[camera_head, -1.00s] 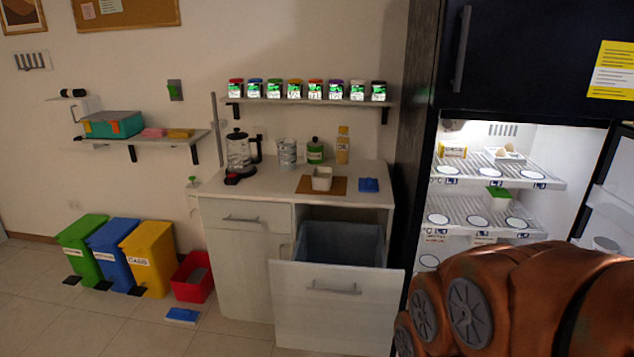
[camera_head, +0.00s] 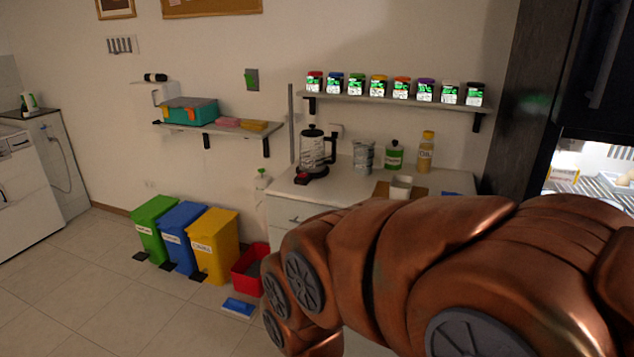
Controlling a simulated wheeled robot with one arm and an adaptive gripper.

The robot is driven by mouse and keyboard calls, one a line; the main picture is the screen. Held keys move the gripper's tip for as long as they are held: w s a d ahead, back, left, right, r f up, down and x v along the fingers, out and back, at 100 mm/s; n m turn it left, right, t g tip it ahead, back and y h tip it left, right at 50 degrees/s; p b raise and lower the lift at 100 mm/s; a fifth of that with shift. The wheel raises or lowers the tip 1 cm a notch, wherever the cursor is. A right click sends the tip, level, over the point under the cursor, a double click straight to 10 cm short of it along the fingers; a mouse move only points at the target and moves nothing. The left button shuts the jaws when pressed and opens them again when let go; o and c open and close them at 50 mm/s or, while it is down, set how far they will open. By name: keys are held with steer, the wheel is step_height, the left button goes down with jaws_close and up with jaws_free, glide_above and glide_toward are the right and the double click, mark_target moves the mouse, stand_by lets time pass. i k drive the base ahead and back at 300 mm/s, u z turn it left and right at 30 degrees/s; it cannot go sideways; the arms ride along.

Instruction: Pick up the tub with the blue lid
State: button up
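The tub with the blue lid (camera_head: 335,83) stands upright on the wall shelf, second from the left in a row of similar tubs with green-and-white labels. A red-lidded tub (camera_head: 314,82) is on its left and a green-lidded tub (camera_head: 356,84) on its right. My copper-coloured arm fills the lower right of the view, well below the shelf. My gripper itself is out of the picture.
The wall shelf (camera_head: 420,104) is above a counter with a coffee maker (camera_head: 316,150), a metal canister (camera_head: 363,155), a green bottle (camera_head: 394,155) and an oil bottle (camera_head: 426,152). A dark fridge cabinet (camera_head: 525,90) stands right.

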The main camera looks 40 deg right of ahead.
mark_target(400, 185)
steer(key=u, duration=0.35)
steer(key=i, duration=1.4)
steer(key=z, duration=0.7)
steer(key=i, duration=0.9)
steer(key=z, duration=1.25)
steer(key=i, duration=0.3)
steer(key=z, duration=0.2)
